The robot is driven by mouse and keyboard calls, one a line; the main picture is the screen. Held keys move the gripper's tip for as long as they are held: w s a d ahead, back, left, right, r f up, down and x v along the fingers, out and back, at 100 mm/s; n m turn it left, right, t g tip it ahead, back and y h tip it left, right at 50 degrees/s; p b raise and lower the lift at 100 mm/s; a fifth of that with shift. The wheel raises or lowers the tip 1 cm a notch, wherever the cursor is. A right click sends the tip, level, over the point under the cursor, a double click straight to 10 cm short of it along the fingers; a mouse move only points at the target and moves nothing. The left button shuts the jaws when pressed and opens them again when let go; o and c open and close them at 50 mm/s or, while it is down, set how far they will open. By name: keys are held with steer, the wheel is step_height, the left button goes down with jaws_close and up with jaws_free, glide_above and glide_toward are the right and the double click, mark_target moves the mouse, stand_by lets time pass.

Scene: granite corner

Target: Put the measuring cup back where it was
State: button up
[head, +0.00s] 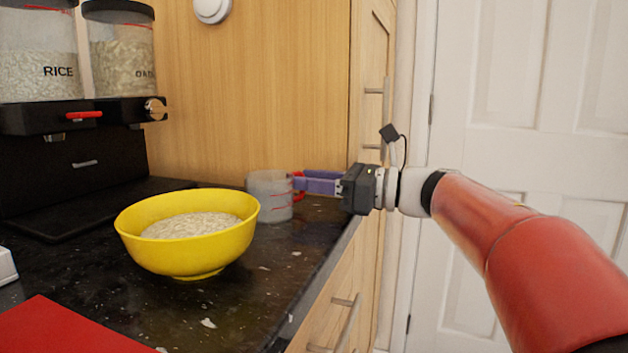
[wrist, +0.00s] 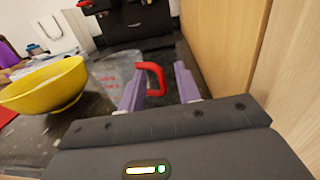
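The clear measuring cup (head: 268,196) with red markings and a red handle (wrist: 161,78) stands upright on the dark counter, just right of the yellow bowl (head: 165,247). The cup also shows, blurred, in the wrist view (wrist: 113,74). My gripper (head: 298,181) reaches in from the right at the cup's handle side. In the wrist view, its two purple fingers are apart, with the red handle between their tips and a gap to the right finger. Part of the handle is hidden behind the fingers in the head view.
The bowl holds pale grains. Rice (head: 40,75) and oat (head: 124,68) dispensers stand over a black base (head: 75,205) at the back left. A wooden cabinet side (head: 262,90) rises close behind the cup. A red item (head: 70,328) lies at the front left.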

steer(key=v, duration=0.6)
steer(key=shift+d+f+b, duration=0.35)
steer(key=shift+f+b, duration=0.05)
steer(key=w+d+r+m+t+h, duration=0.1)
steer(key=d+r+m+t+h, duration=0.25)
steer(key=m+t, duration=0.5)
steer(key=w+d+r+m+t+h, duration=0.1)
steer(key=d+r+m+t+h, duration=0.25)
steer(key=m, duration=0.75)
steer(key=s+d+f+m+h+p, duration=0.1)
steer(key=s+d+f+m+h, duration=0.25)
steer(key=f+m+h, duration=0.5)
steer(key=s+d+f+m+h, duration=0.25)
steer(key=d+f+m, duration=0.25)
steer(key=m, duration=0.6)
steer(key=s+a+f+m+g, duration=0.2)
steer(key=s+f+m+g, duration=0.3)
steer(key=s+f, duration=0.4)
steer(key=s+a+f+m+g+p, duration=0.1)
steer(key=s+a+f+m+g, duration=0.2)
steer(key=s+f+m+g, duration=0.3)
steer(key=s+f+m, duration=0.1)
steer(key=s+f, duration=0.2)
steer(key=f, duration=0.2)
steer(key=shift+s+f+y, duration=0.3)
steer(key=shift+s+f, duration=0.05)
steer(key=shift+f, duration=0.05)
steer(key=shift+a, duration=0.15)
